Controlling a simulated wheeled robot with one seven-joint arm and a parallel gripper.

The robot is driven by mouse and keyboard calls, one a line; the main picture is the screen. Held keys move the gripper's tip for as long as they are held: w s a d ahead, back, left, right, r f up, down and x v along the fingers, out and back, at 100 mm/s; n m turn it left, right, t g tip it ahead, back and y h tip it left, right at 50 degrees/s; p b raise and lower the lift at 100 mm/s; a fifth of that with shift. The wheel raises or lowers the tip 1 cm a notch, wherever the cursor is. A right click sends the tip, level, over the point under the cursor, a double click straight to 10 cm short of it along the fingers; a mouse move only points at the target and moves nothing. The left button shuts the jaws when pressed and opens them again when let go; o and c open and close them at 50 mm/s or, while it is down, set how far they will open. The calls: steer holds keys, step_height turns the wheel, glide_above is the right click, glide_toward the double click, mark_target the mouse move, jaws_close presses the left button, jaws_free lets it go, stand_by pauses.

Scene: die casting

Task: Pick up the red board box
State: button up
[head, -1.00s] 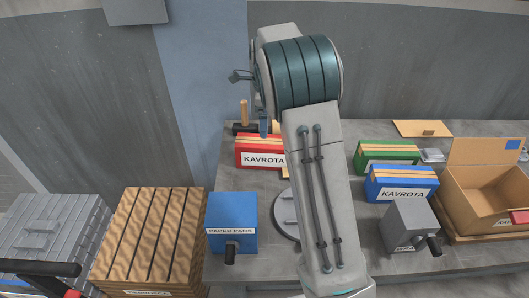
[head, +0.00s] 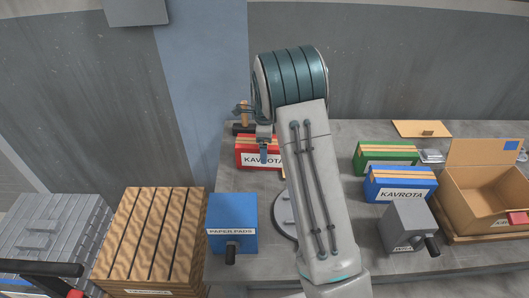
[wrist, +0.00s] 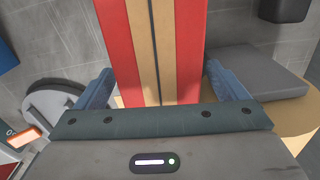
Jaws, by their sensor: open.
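The red board box (head: 258,153), labelled KAVROTA with tan boards on top, stands on the grey table left of my arm. In the wrist view the red board box (wrist: 190,50) fills the upper middle, its red sides and tan boards running away from me. My gripper (wrist: 160,88) is open, one blue-grey finger on each side of the box. I cannot tell whether the fingers touch it. In the head view my gripper (head: 264,148) is partly seen over the box, and my arm hides the box's right part.
A green box (head: 386,157) and a blue KAVROTA box (head: 400,184) stand right of my arm. A hammer (head: 243,117) lies behind the red box.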

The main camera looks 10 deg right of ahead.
steer(key=c, duration=1.3)
steer(key=shift+r, duration=0.1)
steer(key=c, duration=0.4)
